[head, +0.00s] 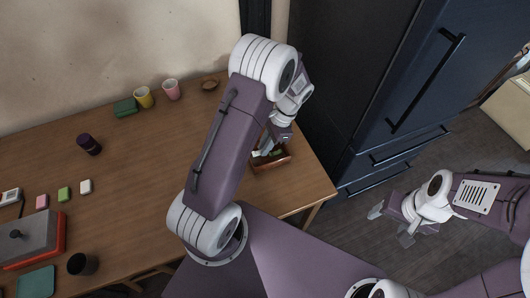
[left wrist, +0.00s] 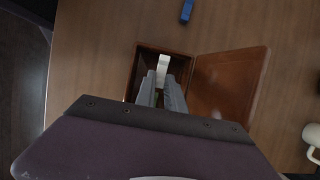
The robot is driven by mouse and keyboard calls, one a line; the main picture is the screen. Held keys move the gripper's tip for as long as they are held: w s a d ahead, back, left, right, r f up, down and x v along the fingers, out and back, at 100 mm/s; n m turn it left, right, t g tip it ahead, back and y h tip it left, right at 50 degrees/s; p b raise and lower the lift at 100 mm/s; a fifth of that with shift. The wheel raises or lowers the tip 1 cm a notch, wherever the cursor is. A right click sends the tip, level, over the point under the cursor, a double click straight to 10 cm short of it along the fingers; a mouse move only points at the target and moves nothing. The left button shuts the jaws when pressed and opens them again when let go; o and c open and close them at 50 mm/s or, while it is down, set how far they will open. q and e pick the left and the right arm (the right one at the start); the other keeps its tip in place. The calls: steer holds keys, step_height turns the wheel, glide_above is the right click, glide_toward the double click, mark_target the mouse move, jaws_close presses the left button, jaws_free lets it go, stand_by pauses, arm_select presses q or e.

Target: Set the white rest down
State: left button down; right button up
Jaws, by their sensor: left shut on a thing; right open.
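The white rest (left wrist: 163,67) shows between the fingertips of my left gripper (left wrist: 163,84) in the left wrist view. The gripper is shut on it, over the opening of a brown wooden box (left wrist: 137,68) with its lid (left wrist: 228,85) swung open to the right. Whether the rest touches the box floor cannot be told. In the head view my left gripper (head: 272,144) points down at the box (head: 272,166) near the table's right end, partly hidden by my arm. My right gripper (head: 391,226) is open and empty, off the table's right side.
On the wooden table (head: 135,195), a green block, yellow cup (head: 144,97), pink cup (head: 171,89) and small brown dish stand along the back. Small coloured blocks and a red-based grey box (head: 32,240) lie left. A dark fridge (head: 400,100) stands right of the table.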

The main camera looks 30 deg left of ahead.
mark_target(261, 159)
arm_select(q)
step_height(261, 159, down, 4)
steer(key=shift+r+b, duration=0.1)
steer(key=shift+b, duration=0.25)
steer(key=shift+f, duration=0.2)
steer(key=c, duration=1.4)
jaws_free()
steer(key=shift+c, duration=0.2)
steer(key=shift+r, duration=0.15)
